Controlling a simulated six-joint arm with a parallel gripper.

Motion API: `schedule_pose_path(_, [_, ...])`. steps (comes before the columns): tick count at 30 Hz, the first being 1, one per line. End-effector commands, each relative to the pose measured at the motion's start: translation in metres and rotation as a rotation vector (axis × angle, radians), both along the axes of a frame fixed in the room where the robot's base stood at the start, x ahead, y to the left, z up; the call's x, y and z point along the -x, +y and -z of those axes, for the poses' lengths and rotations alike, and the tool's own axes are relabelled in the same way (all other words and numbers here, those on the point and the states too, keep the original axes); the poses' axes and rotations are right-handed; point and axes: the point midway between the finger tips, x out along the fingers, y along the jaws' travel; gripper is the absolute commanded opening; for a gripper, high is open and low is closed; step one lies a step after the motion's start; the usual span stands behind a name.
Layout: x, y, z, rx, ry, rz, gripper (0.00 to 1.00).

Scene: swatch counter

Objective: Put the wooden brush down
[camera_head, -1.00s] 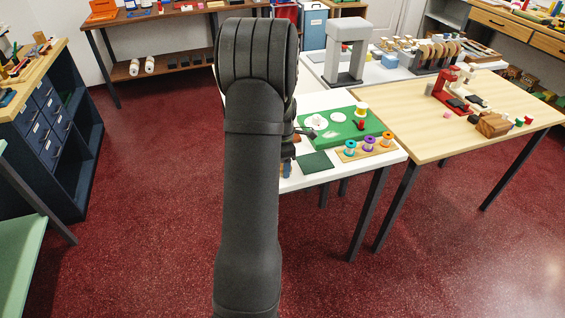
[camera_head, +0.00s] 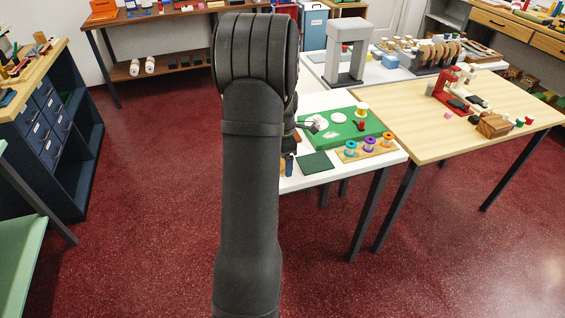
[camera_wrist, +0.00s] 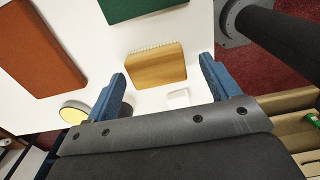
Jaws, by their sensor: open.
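The wooden brush (camera_wrist: 156,66) is a light brown block with a row of pale bristles along its far edge. It lies on the white counter (camera_wrist: 206,20) in the wrist view. My gripper (camera_wrist: 162,73) has two blue fingers spread wide, one to the left and one to the right of the brush. The fingers show gaps to its sides, and nothing is held between them. In the head view my arm covers most of the gripper and the brush; only a blue finger (camera_head: 289,167) shows beside the arm.
A dark green pad (camera_head: 315,163) lies close to the brush. A green mat (camera_head: 372,128) and a board with colored spools (camera_head: 370,146) are farther right. The wrist view also shows an orange-brown block (camera_wrist: 38,50), a round yellow-topped item (camera_wrist: 73,113) and a small white block (camera_wrist: 178,97).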

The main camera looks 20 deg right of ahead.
Motion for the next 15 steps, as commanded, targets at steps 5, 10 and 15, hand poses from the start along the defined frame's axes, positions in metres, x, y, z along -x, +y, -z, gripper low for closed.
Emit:
schedule_pose_path(5, [-0.002, 0.000, -0.046, 0.003, -0.008, 0.000, 0.81])
schedule_pose_path(10, [-0.003, 0.001, -0.078, 0.002, -0.009, 0.000, 0.81])
schedule_pose_path(15, [-0.003, 0.001, -0.095, 0.002, -0.009, 0.000, 0.81])
